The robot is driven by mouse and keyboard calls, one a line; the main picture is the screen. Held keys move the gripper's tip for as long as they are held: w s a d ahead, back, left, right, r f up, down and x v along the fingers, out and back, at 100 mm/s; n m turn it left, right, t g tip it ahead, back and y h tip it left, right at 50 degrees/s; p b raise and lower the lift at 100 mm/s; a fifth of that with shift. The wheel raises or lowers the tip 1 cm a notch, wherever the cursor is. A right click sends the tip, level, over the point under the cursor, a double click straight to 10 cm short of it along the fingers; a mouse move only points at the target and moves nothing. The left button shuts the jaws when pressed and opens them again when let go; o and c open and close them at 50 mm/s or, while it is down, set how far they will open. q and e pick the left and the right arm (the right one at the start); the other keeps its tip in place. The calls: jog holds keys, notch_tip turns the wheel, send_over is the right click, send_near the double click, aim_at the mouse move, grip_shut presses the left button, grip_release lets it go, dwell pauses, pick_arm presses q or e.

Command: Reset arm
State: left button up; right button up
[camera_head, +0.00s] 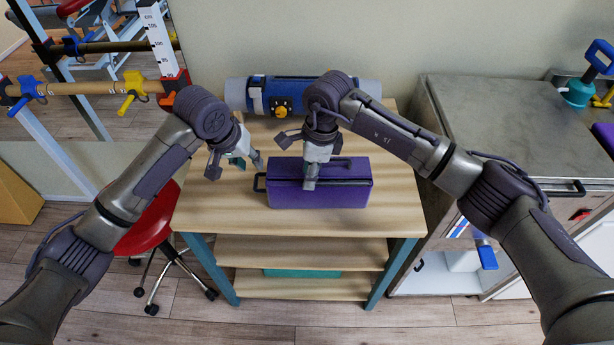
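My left gripper (236,163) is over the left part of the wooden table top, left of the purple case. Its fingers are spread apart with nothing seen between them. My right gripper (308,170) points down in front of the purple case (340,191), covering part of its upper left. Its fingers look partly hidden, and I cannot tell whether it touches the case. The case lies on the table with dark handles at its left side and top.
The wooden shelf table (400,215) has teal legs. A blue and grey roll (262,92) lies at its back. A red stool (150,222) stands left, a grey-topped cabinet (500,115) right. Parallel bars (90,88) are at the back left. Bare table shows left of the case.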

grip_shut()
pick_arm(q)
jog(key=shift+f, duration=3.75)
